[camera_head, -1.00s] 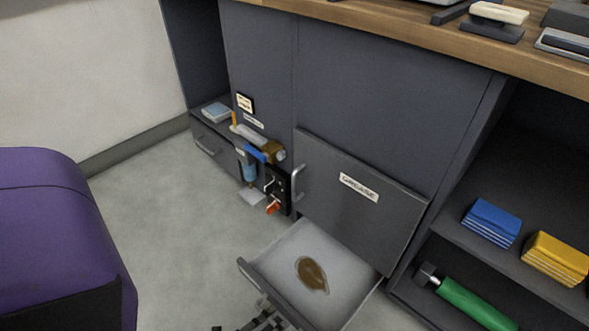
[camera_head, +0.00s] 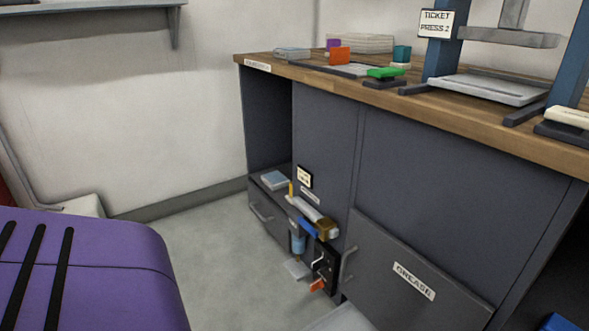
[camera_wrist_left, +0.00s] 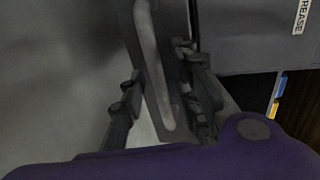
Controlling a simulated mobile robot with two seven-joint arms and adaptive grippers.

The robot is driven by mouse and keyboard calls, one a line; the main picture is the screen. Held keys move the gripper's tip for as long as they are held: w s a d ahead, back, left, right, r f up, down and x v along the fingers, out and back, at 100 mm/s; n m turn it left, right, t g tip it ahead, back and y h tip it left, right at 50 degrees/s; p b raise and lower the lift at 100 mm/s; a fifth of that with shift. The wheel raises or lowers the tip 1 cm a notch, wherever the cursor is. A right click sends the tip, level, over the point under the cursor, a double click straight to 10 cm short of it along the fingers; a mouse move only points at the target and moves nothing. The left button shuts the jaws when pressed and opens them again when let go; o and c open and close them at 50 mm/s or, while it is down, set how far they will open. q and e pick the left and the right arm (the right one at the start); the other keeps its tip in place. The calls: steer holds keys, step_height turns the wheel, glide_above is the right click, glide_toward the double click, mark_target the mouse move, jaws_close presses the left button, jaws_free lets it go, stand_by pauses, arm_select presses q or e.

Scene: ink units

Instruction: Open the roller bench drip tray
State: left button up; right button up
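The drip tray (camera_head: 345,318) is the pale pulled-out drawer at the bottom edge of the head view. Only a sliver of it shows there, below the grey panel with a grease label (camera_head: 413,281). In the left wrist view a light grey bar handle (camera_wrist_left: 153,65) runs between the fingers of my left gripper (camera_wrist_left: 157,75). The fingers stand apart, with gaps visible on both sides of the bar. A dark tray front (camera_wrist_left: 158,105) lies behind the bar. My left gripper is outside the head view. My right gripper is in neither view.
The bench (camera_head: 325,150) has a wooden top (camera_head: 450,112) bearing a press and small items. My purple body part fills the lower left.

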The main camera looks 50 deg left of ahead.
arm_select(q)
steer(key=v, duration=1.2)
stand_by(0.4)
